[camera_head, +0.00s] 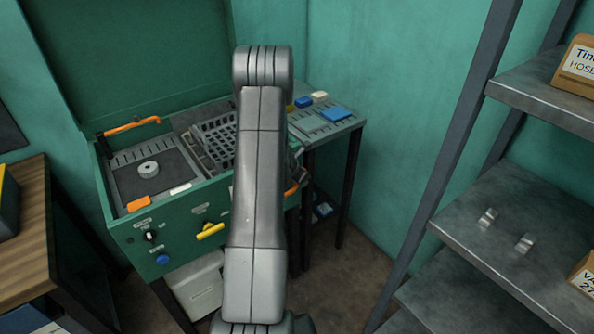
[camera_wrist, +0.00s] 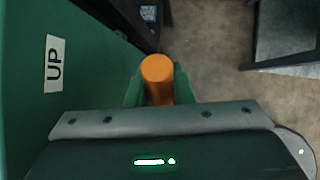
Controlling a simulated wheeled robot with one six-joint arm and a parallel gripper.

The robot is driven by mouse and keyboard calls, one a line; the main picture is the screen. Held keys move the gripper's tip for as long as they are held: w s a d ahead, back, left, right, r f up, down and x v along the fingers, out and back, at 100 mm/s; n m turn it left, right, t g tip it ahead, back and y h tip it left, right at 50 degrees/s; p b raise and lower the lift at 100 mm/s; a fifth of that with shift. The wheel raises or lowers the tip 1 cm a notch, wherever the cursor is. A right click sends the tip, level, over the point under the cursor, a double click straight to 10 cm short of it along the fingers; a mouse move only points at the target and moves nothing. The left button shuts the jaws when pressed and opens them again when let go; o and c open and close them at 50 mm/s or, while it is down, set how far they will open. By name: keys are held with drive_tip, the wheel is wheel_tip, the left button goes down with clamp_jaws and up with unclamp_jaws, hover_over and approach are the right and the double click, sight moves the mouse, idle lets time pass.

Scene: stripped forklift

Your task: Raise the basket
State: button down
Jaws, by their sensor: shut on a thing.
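The basket (camera_head: 215,138) is a grey slotted tray inside the open green washer (camera_head: 155,228), in the middle of its top. My arm hides the basket's right part. An orange handle (camera_head: 292,190) shows at the washer's right side, partly behind my arm. In the wrist view my gripper (camera_wrist: 160,88) is shut on this orange handle (camera_wrist: 158,70), its round end standing between the green fingers. A white label reading "UP" (camera_wrist: 55,64) is on the green wall left of the handle.
The washer's lid (camera_head: 130,50) stands open at the back. A side table (camera_head: 325,122) with a blue item adjoins the washer's right. A metal shelf rack (camera_head: 520,225) stands at the right and a wooden bench (camera_head: 25,225) at the left. Bare floor (camera_head: 345,275) lies between washer and rack.

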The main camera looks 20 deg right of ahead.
drive_tip(key=shift+w+d+y+p, duration=0.25)
drive_tip(key=shift+d+y+p, duration=0.05)
drive_tip(key=shift+p, duration=0.75)
drive_tip(key=shift+d+f, duration=0.1)
drive_tip(key=shift+f, duration=0.15)
drive_tip(key=c, duration=1.6)
unclamp_jaws()
drive_tip(key=o, duration=0.3)
drive_tip(key=shift+w+d+f, duration=0.1)
drive_tip(key=shift+d+f, duration=0.1)
drive_tip(key=shift+a+r, duration=0.15)
drive_tip(key=p+v, duration=0.2)
drive_tip(key=v, duration=1.1)
drive_tip(key=shift+r, duration=0.4)
